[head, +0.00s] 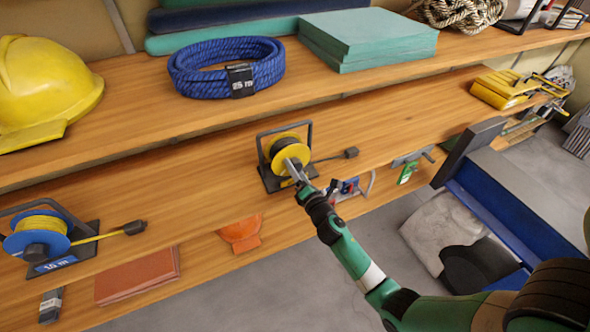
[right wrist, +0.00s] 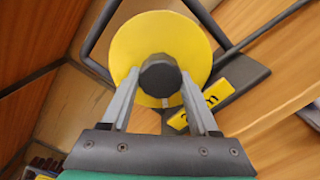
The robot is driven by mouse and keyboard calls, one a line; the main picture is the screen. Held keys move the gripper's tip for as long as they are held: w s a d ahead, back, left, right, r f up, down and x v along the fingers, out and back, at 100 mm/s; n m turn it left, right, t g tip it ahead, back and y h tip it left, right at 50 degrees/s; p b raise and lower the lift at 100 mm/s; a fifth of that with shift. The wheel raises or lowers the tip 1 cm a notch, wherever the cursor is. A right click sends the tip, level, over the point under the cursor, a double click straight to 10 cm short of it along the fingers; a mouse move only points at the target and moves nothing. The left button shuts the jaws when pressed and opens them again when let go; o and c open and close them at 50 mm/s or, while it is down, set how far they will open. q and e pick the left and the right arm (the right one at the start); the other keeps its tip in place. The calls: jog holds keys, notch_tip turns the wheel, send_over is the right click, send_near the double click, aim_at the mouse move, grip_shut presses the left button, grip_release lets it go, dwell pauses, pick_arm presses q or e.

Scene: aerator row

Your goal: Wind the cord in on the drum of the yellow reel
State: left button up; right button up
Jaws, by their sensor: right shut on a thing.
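The yellow reel (head: 284,146) stands on the middle wooden shelf in a dark frame, and its yellow disc (right wrist: 128,45) fills the upper middle of the right wrist view. A dark knob (right wrist: 160,77) sits at the disc's centre. My right gripper (right wrist: 160,88) is shut on this knob, one finger on each side. In the head view my right gripper (head: 297,170) covers part of the reel's front. A dark cord runs right from the reel to a plug (head: 351,153) on the shelf. The drum is mostly hidden. My left gripper is not in view.
A blue reel (head: 38,236) with yellow cord stands at the left of the same shelf. A coiled blue rope (head: 228,66) and green boards (head: 368,38) lie on the shelf above.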

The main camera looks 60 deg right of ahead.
jog(key=m, duration=0.3)
jog(key=shift+m+b, duration=0.3)
jog(key=m, duration=0.3)
jog(key=shift+r+m+b, duration=0.1)
jog(key=shift+m+b, duration=0.2)
jog(key=shift+b, duration=0.1)
jog(key=m+b, duration=0.2)
jog(key=m, duration=0.4)
jog(key=shift+r, duration=0.15)
jog(key=m+b, duration=0.2)
jog(key=m, duration=0.5)
jog(key=shift+s+d+r+m, duration=0.1)
jog(key=shift+m, duration=0.2)
jog(key=m+b, duration=0.1)
jog(key=m, duration=0.2)
jog(key=shift+m+b, duration=0.3)
jog(key=shift+b, duration=0.1)
jog(key=shift+s+d+m+b, duration=0.1)
jog(key=shift+m+b, duration=0.35)
jog(key=shift+m, duration=1.15)
jog(key=shift+r+m, duration=0.1)
jog(key=shift+m, duration=0.2)
jog(key=o, duration=1.4)
